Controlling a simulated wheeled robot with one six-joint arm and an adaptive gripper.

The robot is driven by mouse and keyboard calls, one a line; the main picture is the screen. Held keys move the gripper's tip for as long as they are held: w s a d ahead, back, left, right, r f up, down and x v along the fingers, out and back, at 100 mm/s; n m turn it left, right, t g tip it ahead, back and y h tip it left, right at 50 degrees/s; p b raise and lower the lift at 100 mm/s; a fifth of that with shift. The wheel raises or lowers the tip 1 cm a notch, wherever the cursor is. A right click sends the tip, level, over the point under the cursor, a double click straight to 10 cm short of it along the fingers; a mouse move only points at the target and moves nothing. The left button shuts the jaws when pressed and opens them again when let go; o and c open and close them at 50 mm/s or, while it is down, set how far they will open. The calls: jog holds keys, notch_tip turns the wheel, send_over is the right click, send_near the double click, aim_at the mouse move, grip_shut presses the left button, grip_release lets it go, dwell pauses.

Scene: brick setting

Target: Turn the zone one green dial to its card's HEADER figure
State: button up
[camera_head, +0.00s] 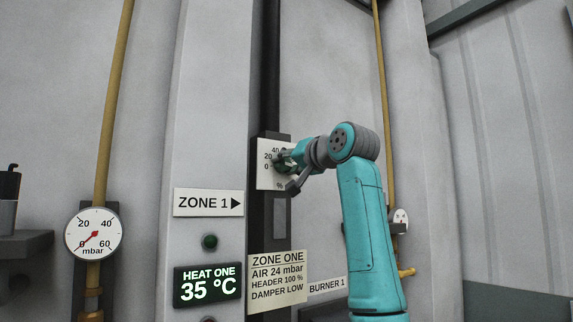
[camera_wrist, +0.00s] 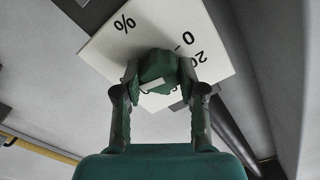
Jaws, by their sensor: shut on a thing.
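In the wrist view the plate (camera_wrist: 105,45) appears tilted, with 0, part of 20 and % visible. My gripper (camera_wrist: 159,84) is shut on the green dial (camera_wrist: 158,66), one finger on each side. A pale mark shows on the dial's near edge; the figure it points to cannot be told. The zone one card (camera_head: 278,279) reads AIR 24 mbar, HEADER 100 %, DAMPER LOW.
A mbar gauge (camera_head: 93,234) on a yellow pipe is far left. A BURNER 1 label (camera_head: 327,286) is beside my arm.

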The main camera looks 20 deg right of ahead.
dwell(0.5)
jog(key=o, duration=1.1)
jog(key=shift+o, duration=0.2)
jog(key=v, duration=1.2)
